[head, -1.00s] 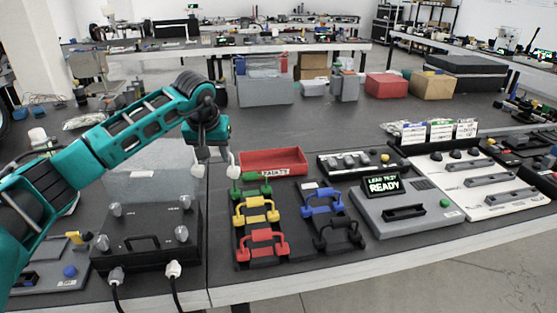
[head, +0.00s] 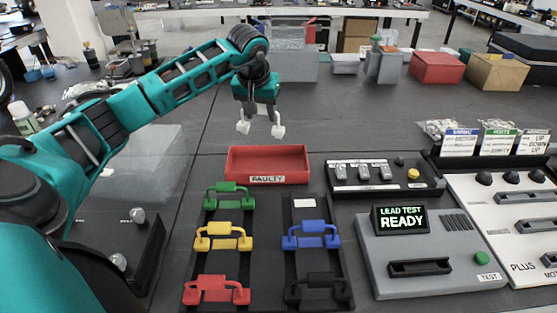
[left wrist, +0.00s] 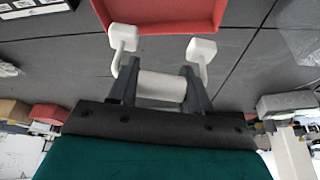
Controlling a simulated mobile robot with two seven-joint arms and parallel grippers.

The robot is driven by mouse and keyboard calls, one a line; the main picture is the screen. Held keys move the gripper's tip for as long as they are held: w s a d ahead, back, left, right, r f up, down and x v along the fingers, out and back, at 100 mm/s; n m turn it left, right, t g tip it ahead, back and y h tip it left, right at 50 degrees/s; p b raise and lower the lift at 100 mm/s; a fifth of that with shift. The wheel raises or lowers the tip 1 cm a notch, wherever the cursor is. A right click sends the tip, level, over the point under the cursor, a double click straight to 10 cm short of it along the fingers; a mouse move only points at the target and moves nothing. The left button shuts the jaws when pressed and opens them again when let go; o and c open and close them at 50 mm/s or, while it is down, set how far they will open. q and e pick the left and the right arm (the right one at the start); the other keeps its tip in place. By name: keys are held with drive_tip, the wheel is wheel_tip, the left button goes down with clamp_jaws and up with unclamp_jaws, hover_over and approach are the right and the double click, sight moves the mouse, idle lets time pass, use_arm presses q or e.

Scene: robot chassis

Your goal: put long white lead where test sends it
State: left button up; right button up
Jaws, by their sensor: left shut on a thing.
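My left gripper (head: 257,108) is shut on the long white lead (head: 278,130) and holds it in the air behind the red bin marked FAULTY (head: 268,178). In the left wrist view the lead's white middle (left wrist: 161,86) lies between the fingers, with a white plug end on each side. The grey lead tester (head: 440,230) stands at the right. Its screen (head: 401,219) reads "LEAD TEST READY", and it has a dark slot (head: 420,268) and a green TEST button (head: 481,258). A rack (head: 265,265) holds green, yellow, red, blue and black leads. My right gripper is not in view.
A dark panel (head: 384,188) with grey switches and a yellow button stands behind the tester. A white panel (head: 510,225) stands at the far right. Boxes (head: 437,68) stand at the back. The dark table behind the bin is clear.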

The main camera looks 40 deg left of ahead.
use_arm(q)
wheel_tip(320, 180, down, 6)
drive_tip(key=b, duration=0.5)
drive_tip(key=shift+s+r, duration=0.15)
drive_tip(key=o, duration=1.2)
drive_tip(key=shift+c, duration=0.2)
drive_tip(key=shift+o, duration=0.3)
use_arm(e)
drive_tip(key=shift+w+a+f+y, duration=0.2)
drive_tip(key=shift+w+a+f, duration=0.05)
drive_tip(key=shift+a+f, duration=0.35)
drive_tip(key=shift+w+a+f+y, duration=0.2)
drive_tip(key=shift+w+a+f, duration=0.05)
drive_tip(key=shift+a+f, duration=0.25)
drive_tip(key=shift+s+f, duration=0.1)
use_arm(q)
drive_tip(key=p+v, duration=0.1)
drive_tip(key=v, duration=1.2)
drive_tip(key=shift+p, duration=0.4)
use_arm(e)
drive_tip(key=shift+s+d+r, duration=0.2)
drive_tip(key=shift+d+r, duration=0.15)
